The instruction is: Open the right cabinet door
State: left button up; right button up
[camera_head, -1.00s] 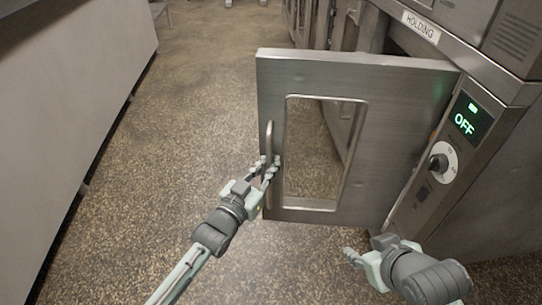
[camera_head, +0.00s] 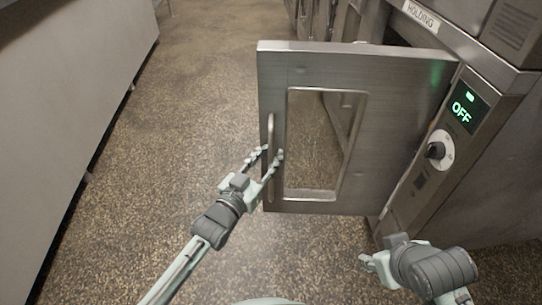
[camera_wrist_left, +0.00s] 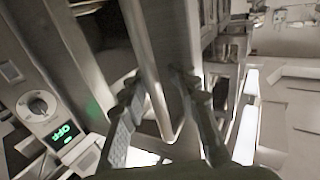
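The steel cabinet door (camera_head: 365,75), with a window cut in it, stands swung out from the holding cabinet (camera_head: 400,200) into the aisle. Its vertical bar handle (camera_head: 270,130) is on the door's left side. My left gripper (camera_head: 266,155) is at the lower part of the handle, its fingers spread apart. In the left wrist view the handle bar (camera_wrist_left: 147,60) runs between the spread fingers (camera_wrist_left: 158,95), with gaps visible beside it. My right gripper (camera_head: 365,258) is low at the right, below the door and away from it; its finger opening is unclear.
The control panel (camera_head: 437,150), with a lit OFF display and a knob, is right of the door. A long steel counter (camera_head: 75,110) lines the left side. The speckled floor (camera_head: 190,80) between them is clear.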

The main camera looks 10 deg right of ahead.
pick_arm(q)
jog(key=shift+s+d, duration=0.1)
jog(key=shift+d, duration=0.05)
jog(key=v, duration=0.7)
jog(key=shift+s, duration=0.2)
dwell(0.4)
jog(key=s+a+f+n+g+y+p, duration=0.2)
jog(key=s+a+f+g+y, duration=0.15)
jog(key=a+f, duration=0.35)
jog(key=s+a+f+n+g+y+p, duration=0.1)
jog(key=s+a+f+g+y+p, duration=0.25)
jog(key=a, duration=0.55)
jog(key=s+a+f+n+g+y, duration=0.1)
jog(key=s+a+f+g+y, duration=0.1)
jog(key=s+a, duration=0.4)
jog(key=s+a+f+n+g+y, duration=0.1)
jog(key=s+a+f+g+y, duration=0.1)
jog(key=s+a, duration=0.4)
jog(key=shift+s+f+g+y, duration=0.25)
jog(key=shift+s+g+y, duration=0.15)
jog(key=shift+s, duration=0.5)
pick_arm(e)
notch_tip(320, 180, down, 11)
jog(key=s+d+g, duration=0.1)
jog(key=d+g, duration=0.1)
jog(key=shift+r, duration=0.15)
